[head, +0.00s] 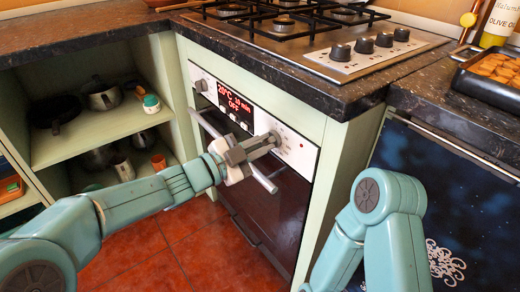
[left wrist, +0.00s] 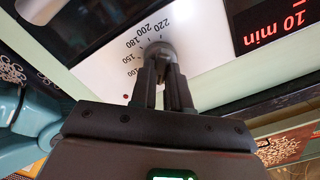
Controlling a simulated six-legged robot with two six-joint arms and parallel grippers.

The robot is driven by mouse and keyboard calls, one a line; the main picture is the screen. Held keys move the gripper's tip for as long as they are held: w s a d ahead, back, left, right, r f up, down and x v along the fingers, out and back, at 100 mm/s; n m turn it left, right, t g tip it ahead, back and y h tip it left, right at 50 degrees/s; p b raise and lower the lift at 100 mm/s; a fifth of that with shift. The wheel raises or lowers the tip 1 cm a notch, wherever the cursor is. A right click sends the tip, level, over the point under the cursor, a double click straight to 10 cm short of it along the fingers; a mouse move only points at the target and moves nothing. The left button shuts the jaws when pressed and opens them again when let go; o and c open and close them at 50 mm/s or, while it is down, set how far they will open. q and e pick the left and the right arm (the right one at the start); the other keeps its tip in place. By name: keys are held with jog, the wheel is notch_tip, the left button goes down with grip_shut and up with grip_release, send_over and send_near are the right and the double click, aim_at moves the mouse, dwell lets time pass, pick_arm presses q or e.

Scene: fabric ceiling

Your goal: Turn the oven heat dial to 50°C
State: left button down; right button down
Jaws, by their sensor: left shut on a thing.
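The oven (head: 262,205) has a white control panel with a red-lit display (head: 235,103), which appears to read 20°C, 10 min and OFF. The heat dial (left wrist: 161,48) is a dark round knob on the panel's right part, with numbers from 100 to 220 visible around it in the left wrist view. My left gripper (head: 274,140) reaches the panel, and its two fingers (left wrist: 166,72) are shut on the dial. The gripper hides most of the dial in the head view. The 50 mark cannot be made out. My right arm's links show at right, with its gripper out of view.
The oven handle (head: 259,177) runs across just below my left gripper. Another knob (head: 200,86) sits at the panel's left end. The dark counter edge (head: 330,98) and gas hob (head: 290,25) are above. Open shelves (head: 105,125) with pots stand left.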

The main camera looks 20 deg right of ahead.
pick_arm(q)
jog(key=shift+f+m+b, duration=0.15)
jog(key=shift+m+b, duration=0.75)
jog(key=shift+m, duration=1)
pick_arm(e)
jog(key=shift+w+d+f+t, duration=0.1)
jog(key=shift+w+f+t, duration=0.05)
jog(key=shift+w+f, duration=0.35)
jog(key=shift+w+d+f+t, duration=0.15)
jog(key=shift+w+f, duration=0.15)
jog(key=shift+f, duration=0.3)
jog(key=shift+a, duration=0.1)
pick_arm(q)
jog(key=c, duration=1.1)
grip_release()
jog(key=p+v, duration=0.4)
jog(key=v, duration=1.2)
jog(key=shift+a, duration=0.2)
pick_arm(e)
jog(key=shift+g, duration=0.5)
jog(key=s+r, duration=0.2)
jog(key=r, duration=0.2)
jog(key=shift+s+a, duration=0.25)
jog(key=shift+s, duration=0.15)
pick_arm(q)
jog(key=shift+s, duration=0.1)
